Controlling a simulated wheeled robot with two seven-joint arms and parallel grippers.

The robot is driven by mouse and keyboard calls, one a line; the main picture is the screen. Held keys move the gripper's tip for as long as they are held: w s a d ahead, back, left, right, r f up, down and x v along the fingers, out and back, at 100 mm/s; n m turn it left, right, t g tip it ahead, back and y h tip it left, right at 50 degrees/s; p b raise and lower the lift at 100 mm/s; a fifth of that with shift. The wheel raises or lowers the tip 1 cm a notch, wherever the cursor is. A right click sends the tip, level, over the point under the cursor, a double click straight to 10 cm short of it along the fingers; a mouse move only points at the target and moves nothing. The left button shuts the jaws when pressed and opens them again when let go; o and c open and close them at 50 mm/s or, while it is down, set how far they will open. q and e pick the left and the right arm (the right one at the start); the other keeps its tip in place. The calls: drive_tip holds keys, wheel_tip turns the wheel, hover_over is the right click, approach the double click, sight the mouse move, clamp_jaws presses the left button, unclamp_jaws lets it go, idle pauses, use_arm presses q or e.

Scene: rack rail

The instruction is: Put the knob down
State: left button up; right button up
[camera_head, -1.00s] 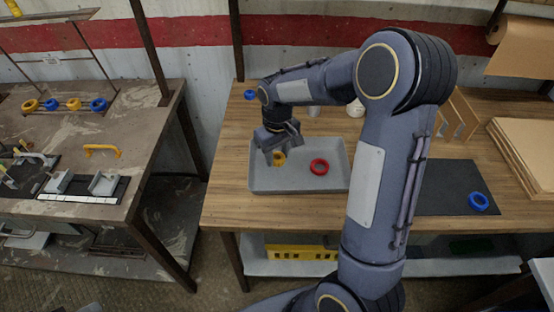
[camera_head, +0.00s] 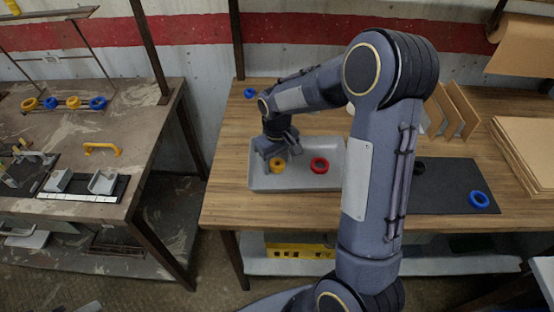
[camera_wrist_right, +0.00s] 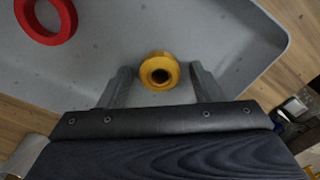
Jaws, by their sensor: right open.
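A yellow ring-shaped knob (camera_head: 277,165) lies in the left part of the grey tray (camera_head: 260,186). A red ring-shaped knob (camera_head: 320,165) lies to its right in the same tray. My right gripper (camera_head: 281,153) is over the tray at the yellow knob, open. In the right wrist view the yellow knob (camera_wrist_right: 159,71) shows between the spread fingers of the gripper (camera_wrist_right: 162,86), with a gap on each side. The red knob (camera_wrist_right: 46,17) is at the upper left there. My left gripper is not in view.
A blue ring (camera_head: 478,200) lies on a dark mat (camera_head: 440,190) at the right. Another blue piece (camera_head: 250,93) is behind the tray. Upright brown panels (camera_head: 455,112) stand at the back right. The left bench (camera_head: 150,130) holds a yellow handle (camera_head: 102,149) and a row of rings.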

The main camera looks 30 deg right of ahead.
sight(277, 162)
drive_tip(key=shift+r, duration=0.1)
wheel_tip(277, 162, up, 11)
drive_tip(key=s+a+r+m+t+y, duration=0.1)
drive_tip(key=s+r, duration=0.2)
drive_tip(key=s, duration=0.3)
drive_tip(key=s+a+r+t+y, duration=0.1)
drive_tip(key=s+r+t+y, duration=0.1)
drive_tip(key=s, duration=0.4)
drive_tip(key=s+a+f+m+t, duration=0.1)
drive_tip(key=s+a, duration=0.4)
drive_tip(key=s, duration=0.5)
drive_tip(key=shift+s+a+f+m+t+y, duration=0.15)
drive_tip(key=shift+s+f+m+t+y, duration=0.2)
drive_tip(key=shift+f+t, duration=0.45)
drive_tip(key=shift+w, duration=0.1)
